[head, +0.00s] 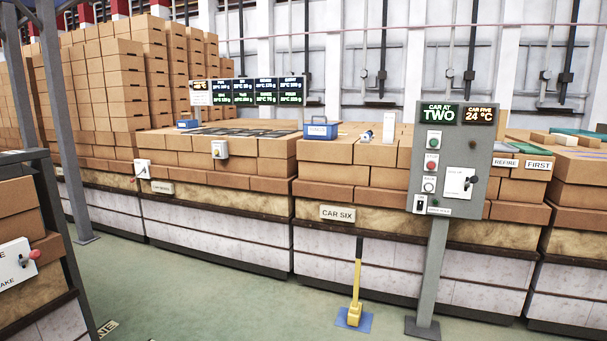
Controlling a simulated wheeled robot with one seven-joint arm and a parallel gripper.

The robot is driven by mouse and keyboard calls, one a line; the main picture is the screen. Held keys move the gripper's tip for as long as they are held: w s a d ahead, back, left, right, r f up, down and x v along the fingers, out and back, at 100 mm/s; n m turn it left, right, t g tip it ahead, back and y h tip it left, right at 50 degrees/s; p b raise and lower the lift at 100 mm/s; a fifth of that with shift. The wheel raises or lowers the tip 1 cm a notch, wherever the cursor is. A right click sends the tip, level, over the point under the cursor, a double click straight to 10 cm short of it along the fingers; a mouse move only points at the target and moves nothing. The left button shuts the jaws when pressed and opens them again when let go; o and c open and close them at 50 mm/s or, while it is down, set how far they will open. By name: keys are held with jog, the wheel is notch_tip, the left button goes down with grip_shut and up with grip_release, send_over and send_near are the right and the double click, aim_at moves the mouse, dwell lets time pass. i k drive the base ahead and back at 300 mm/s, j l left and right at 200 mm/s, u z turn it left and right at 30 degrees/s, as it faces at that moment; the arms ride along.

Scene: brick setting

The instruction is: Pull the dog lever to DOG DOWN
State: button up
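A floor lever (356,285) stands in front of the car labelled CAR SIX. It has a yellow lower part on a blue base plate (367,322) and a dark upper end. It stands nearly upright. No DOG DOWN marking is readable, so I cannot tell for certain that this is the dog lever. Another small lever with a red knob (34,254) sits on a white panel (16,264) at the left edge, its label partly cut off. My gripper is not in view.
A grey control post (431,265) with displays, buttons and a switch stands just right of the floor lever. Brick-loaded cars (215,218) line the back. A dark metal frame (66,215) is at the left. The green floor (215,300) in front is clear.

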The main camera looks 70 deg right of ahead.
aim_at(473, 180)
jog(key=z, duration=3.35)
